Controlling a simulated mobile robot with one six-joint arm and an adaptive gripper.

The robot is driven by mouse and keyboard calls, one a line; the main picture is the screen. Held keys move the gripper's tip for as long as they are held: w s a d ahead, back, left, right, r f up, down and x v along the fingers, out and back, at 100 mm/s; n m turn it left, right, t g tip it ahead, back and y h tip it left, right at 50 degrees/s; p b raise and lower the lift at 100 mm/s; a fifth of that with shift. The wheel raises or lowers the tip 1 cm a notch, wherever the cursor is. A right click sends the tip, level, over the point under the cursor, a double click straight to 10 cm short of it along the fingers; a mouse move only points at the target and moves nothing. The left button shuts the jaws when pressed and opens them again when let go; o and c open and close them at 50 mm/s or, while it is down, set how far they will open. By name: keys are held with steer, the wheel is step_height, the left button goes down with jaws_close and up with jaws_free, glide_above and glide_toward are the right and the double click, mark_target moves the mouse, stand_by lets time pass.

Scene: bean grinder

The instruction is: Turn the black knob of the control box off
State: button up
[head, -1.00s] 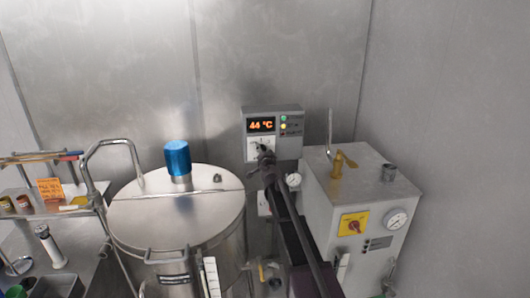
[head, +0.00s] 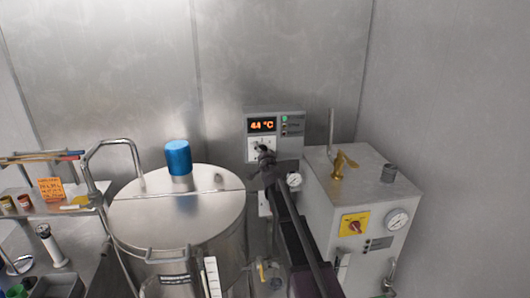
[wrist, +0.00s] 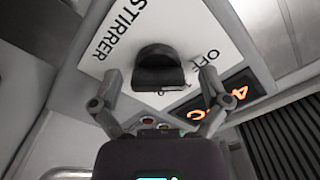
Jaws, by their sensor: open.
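The control box (head: 290,150) is grey and hangs on the back wall, with an orange display reading 44 °C. In the wrist view its white plate (wrist: 98,62) carries the words STIRRER and OFF. The black knob (wrist: 158,62) sits on this plate, with OFF to its right; its exact setting is hard to tell. My gripper (wrist: 160,82) is open, with one finger on each side of the knob and gaps visible between fingers and knob. In the head view my gripper largely covers the knob.
A steel tank (head: 180,215) with a blue cap (head: 178,157) stands left of the box. A steel boiler-like cabinet (head: 370,190) with a gauge, brass valve and yellow-plated red switch (head: 355,225) stands to the right. A shelf with small items is at far left.

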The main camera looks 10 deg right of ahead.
steer(key=shift+s, duration=0.15)
steer(key=s, duration=1.1)
steer(key=shift+s, duration=0.4)
steer(key=s+a+f+n+g+y, duration=0.3)
steer(key=s+f+n+g, duration=0.1)
steer(key=s+f, duration=0.25)
steer(key=s+a+f+n+g+y, duration=0.2)
steer(key=s+a+f+n+g, duration=0.25)
steer(key=s, duration=0.25)
steer(key=s+d+f+g+h, duration=0.1)
steer(key=s+d+f+g, duration=0.1)
steer(key=s, duration=0.4)
steer(key=s+d+f+g+h, duration=0.2)
steer(key=s+d+f+g, duration=0.1)
steer(key=s, duration=0.4)
steer(key=s+d+f+g+h, duration=0.2)
steer(key=s+d+g, duration=0.1)
steer(key=s, duration=0.4)
steer(key=shift+s+d+f+g, duration=0.25)
steer(key=shift+f+g, duration=0.15)
steer(key=shift+g, duration=0.35)
steer(key=shift+w, duration=0.1)
